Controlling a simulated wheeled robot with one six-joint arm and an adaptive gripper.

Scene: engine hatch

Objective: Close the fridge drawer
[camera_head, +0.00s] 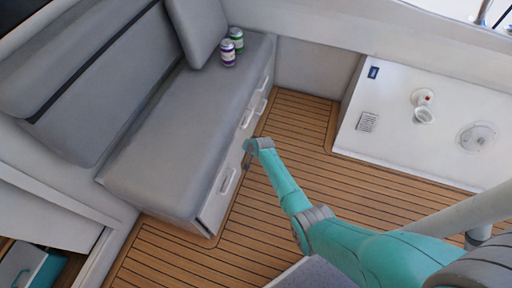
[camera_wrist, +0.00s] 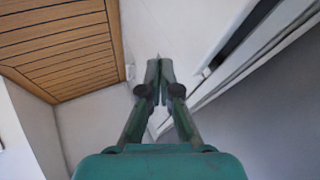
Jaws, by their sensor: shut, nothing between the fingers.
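The grey bench has a white front with several handled panels. The nearest panel (camera_head: 217,205) has a pale handle (camera_head: 227,181); farther handles (camera_head: 247,118) sit along the same front. I cannot tell for sure which panel is the fridge drawer, or how far it stands out. My gripper (camera_wrist: 158,66) is shut and empty, its fingertips together. In the head view, the end of my arm is beside the bench front, between the near and farther handles; the fingertips are hard to make out there. In the wrist view, a white panel (camera_wrist: 165,30) lies beyond the fingertips; contact cannot be told.
A grey seat cushion (camera_head: 165,145) tops the bench, with a green can (camera_head: 236,38) and a purple can (camera_head: 228,53) on it. Slatted wooden floor (camera_head: 290,135) lies open right of the bench front. A white unit (camera_head: 400,125) stands at the right.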

